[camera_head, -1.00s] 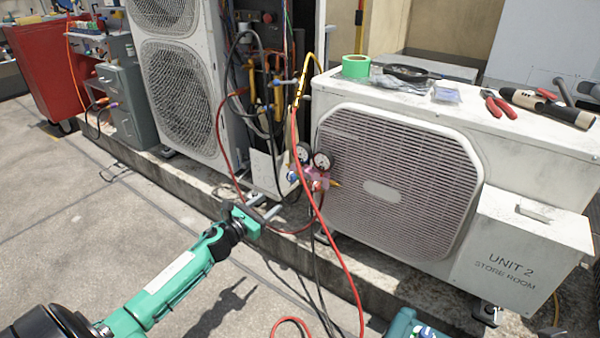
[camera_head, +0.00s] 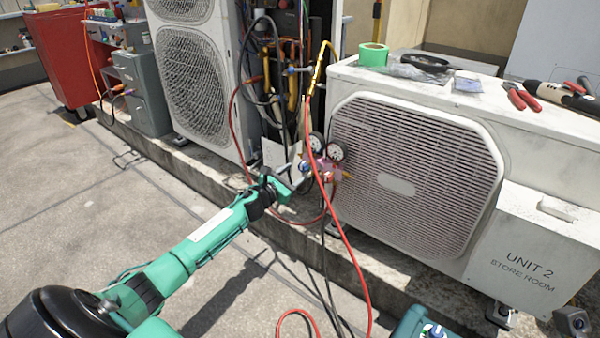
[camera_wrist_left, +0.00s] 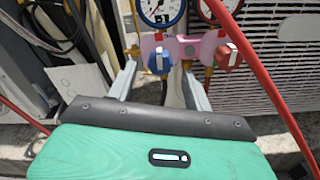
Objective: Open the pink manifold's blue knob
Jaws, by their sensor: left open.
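The pink manifold (camera_head: 325,168) hangs between the tall condenser and Unit 2; it also shows in the left wrist view (camera_wrist_left: 191,46), below two gauges. Its blue knob (camera_wrist_left: 160,61) has an upright white mark and sits left of the red knob (camera_wrist_left: 229,56). In the head view the blue knob (camera_head: 304,166) is small, close to my gripper. My left gripper (camera_wrist_left: 160,76) is open, its two fingers pointing at the manifold, one on each side of the blue knob in the picture. I cannot tell whether they touch it. My right gripper is out of view.
A red hose (camera_head: 345,238) hangs in front of Unit 2 (camera_head: 410,185), right of my gripper. The tall condenser (camera_head: 190,85) stands behind. Tape, pliers and other tools lie on Unit 2's top. A concrete curb runs below; the floor at left is clear.

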